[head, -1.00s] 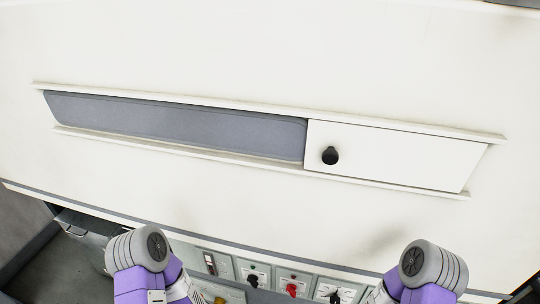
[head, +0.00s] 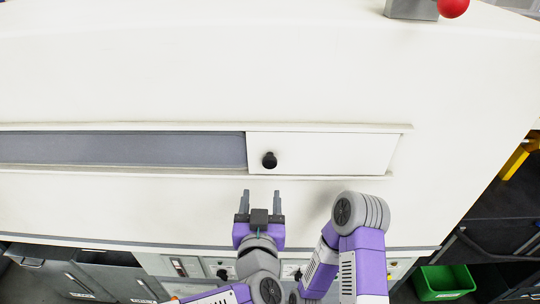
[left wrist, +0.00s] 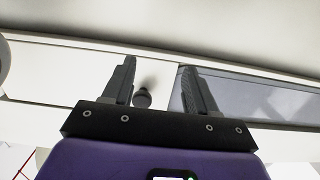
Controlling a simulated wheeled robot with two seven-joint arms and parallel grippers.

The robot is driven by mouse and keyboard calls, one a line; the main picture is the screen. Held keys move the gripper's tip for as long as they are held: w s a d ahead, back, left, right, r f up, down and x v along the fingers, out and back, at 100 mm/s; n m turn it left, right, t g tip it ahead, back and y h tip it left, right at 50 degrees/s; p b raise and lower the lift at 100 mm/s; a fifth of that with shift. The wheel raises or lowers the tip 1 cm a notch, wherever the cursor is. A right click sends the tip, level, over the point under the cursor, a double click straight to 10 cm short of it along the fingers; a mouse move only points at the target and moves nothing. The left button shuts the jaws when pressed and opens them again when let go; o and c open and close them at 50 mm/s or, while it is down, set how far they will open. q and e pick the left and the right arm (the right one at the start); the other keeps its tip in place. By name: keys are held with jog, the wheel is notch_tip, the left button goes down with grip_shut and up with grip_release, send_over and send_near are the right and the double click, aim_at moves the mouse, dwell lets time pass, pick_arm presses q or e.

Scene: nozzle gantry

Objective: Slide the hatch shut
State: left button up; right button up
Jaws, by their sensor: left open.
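The hatch is a white sliding panel (head: 330,153) at the right end of its rails, with a round black knob (head: 270,160) near its left edge. Left of it the grey opening (head: 120,149) is uncovered. My left gripper (head: 260,195) is open and empty, just below the knob in the head view and apart from it. In the left wrist view, the knob (left wrist: 142,97) shows between the two fingers (left wrist: 158,63), nearer the left one, with the panel (left wrist: 60,70) to the left and the opening (left wrist: 250,98) to the right. My right gripper is not seen.
Rails (head: 200,173) run above and below the hatch. A grey box with a red ball (head: 453,7) stands at the top right. Below the white surface's front edge are switch panels (head: 180,266) and a green bin (head: 445,281). The surface around the hatch is clear.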

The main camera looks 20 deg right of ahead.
aim_at(270, 163)
pick_arm(q)
jog(key=s+r+t, duration=0.1)
jog(key=s+r, duration=0.3)
jog(key=r, duration=0.3)
jog(key=x, duration=0.7)
jog(key=shift+w+d+p, duration=0.1)
jog(key=shift+d+p, duration=0.3)
jog(key=shift+c, duration=0.3)
grip_shut()
